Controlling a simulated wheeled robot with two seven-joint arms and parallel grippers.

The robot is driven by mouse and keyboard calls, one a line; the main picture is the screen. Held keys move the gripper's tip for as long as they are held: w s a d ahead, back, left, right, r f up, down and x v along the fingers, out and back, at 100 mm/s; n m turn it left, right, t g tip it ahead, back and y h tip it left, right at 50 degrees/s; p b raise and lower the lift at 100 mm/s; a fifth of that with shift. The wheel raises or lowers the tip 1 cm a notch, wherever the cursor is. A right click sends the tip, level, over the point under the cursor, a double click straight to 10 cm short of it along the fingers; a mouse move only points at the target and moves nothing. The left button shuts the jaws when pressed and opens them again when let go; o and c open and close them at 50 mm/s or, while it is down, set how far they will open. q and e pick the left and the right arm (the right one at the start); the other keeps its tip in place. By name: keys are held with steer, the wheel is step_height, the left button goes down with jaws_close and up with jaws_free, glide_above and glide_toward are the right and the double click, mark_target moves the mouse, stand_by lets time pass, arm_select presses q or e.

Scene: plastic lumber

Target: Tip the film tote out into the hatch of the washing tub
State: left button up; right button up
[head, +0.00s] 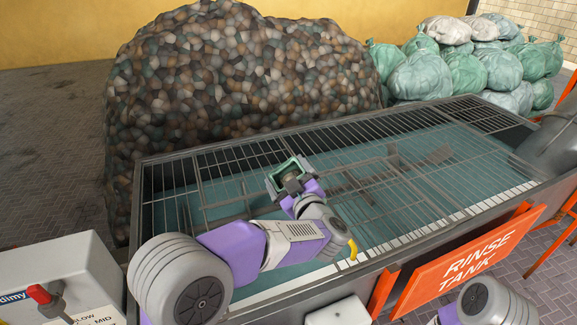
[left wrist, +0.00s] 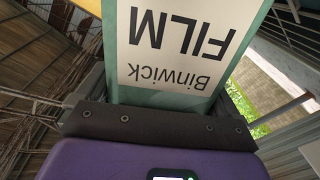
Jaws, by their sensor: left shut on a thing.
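The film tote (head: 284,168) is a small green box, held over the grated top of the washing tub. In the left wrist view the tote (left wrist: 180,98) shows green edges and a white label reading "Binwick FILM", upside down in the picture. My left gripper (head: 292,184) is shut on it; a dark jaw also shows across the left wrist view. The washing tub (head: 480,214) is a long grey tank of blue-green water, marked "RINSE TANK". I cannot pick out its hatch clearly among the bars. I cannot tell what is inside the tote. My right gripper is out of view.
A large mound of mixed flakes or lumps (head: 240,80) stands behind the tub. Green and white sacks (head: 465,70) are piled at the back right. A grey control box (head: 60,270) with a red knob stands at the lower left. The air over the tub's right half is clear.

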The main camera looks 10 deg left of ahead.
arm_select(q)
steer(key=f+n+b, duration=0.2)
steer(key=shift+s+f, duration=0.2)
steer(key=shift+f, duration=0.1)
step_height(320, 180, down, 9)
steer(key=a+n+b, duration=0.1)
steer(key=n+b, duration=0.6)
steer(key=b, duration=0.9)
steer(key=shift+s+a+r, duration=0.2)
steer(key=shift+s, duration=0.2)
steer(key=n+b, duration=0.2)
steer(key=b, duration=0.1)
steer(key=a+n+b, duration=0.1)
steer(key=n+b, duration=0.1)
steer(key=b, duration=0.1)
steer(key=s+n+b, duration=0.1)
steer(key=n+b, duration=0.1)
steer(key=b, duration=0.1)
steer(key=shift+a+f, duration=0.35)
steer(key=shift+f, duration=0.05)
steer(key=shift+s+a+r+n+b, duration=0.1)
steer(key=shift+s+a+n+b, duration=0.1)
steer(key=shift+n+b, duration=0.9)
